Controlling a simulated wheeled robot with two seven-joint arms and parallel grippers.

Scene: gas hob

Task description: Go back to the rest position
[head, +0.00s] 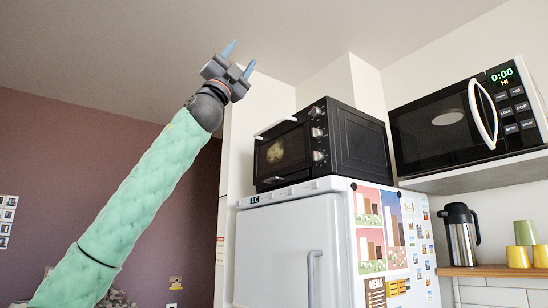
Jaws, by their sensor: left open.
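My left gripper (238,60) is raised high in the head view, above and left of the fridge, with its two blue fingers apart and nothing between them. My left arm, in a pale green sleeve, reaches up to it from the lower left. The gripper appears clear of the furniture, against the ceiling and upper wall. My right gripper is not in view. No gas hob shows in this view.
A black toaster oven (350,145) stands on a white fridge (288,250). A microwave (450,125) sits on a shelf (485,173) at the right. A steel flask (461,238) and cups (518,257) stand on a wooden counter (480,271). Open air surrounds the arm's left side.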

